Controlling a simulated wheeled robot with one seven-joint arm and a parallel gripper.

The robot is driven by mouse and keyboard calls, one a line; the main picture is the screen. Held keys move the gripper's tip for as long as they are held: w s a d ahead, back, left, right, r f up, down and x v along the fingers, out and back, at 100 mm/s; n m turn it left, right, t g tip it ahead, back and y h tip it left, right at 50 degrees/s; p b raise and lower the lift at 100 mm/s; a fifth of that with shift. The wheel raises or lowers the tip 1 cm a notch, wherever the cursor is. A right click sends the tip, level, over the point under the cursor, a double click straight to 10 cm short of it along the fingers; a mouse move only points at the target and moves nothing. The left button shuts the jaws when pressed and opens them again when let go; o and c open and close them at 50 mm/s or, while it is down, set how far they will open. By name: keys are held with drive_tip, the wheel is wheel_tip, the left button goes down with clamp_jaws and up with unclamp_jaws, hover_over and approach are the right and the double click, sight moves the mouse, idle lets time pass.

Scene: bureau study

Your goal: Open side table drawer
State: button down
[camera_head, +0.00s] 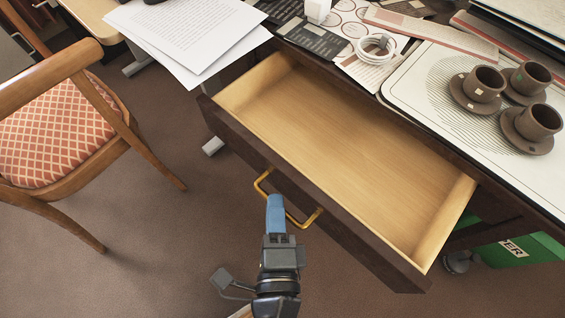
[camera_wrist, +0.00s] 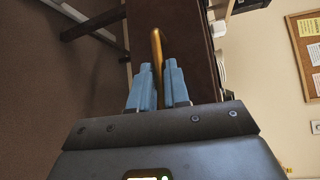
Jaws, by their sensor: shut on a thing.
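The side table drawer (camera_head: 340,145) is pulled well out, and its pale wooden inside is empty. Its dark front (camera_head: 320,205) carries a brass bar handle (camera_head: 308,217). My gripper (camera_head: 275,203) is at the handle's middle, shut on the bar between its blue fingers. In the wrist view the brass handle (camera_wrist: 156,45) runs between the two blue fingertips (camera_wrist: 159,78), with the dark drawer front (camera_wrist: 190,50) just to its right. The part of the bar inside the fingers is hidden in the head view.
A wooden chair (camera_head: 60,140) with a red patterned seat stands at the left. Papers (camera_head: 185,35), a white cable coil (camera_head: 375,48) and brown cups (camera_head: 484,84) on saucers lie on the tabletop. A green box (camera_head: 520,250) sits below at right. Carpet is clear between chair and drawer.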

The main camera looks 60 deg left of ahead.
drive_tip(key=c, duration=1.2)
unclamp_jaws()
drive_tip(key=shift+o, duration=0.2)
drive_tip(key=shift+d, duration=0.1)
drive_tip(key=b+v, duration=0.1)
drive_tip(key=v, duration=0.6)
drive_tip(key=shift+s+d+b, duration=0.15)
drive_tip(key=shift+d+b, duration=0.15)
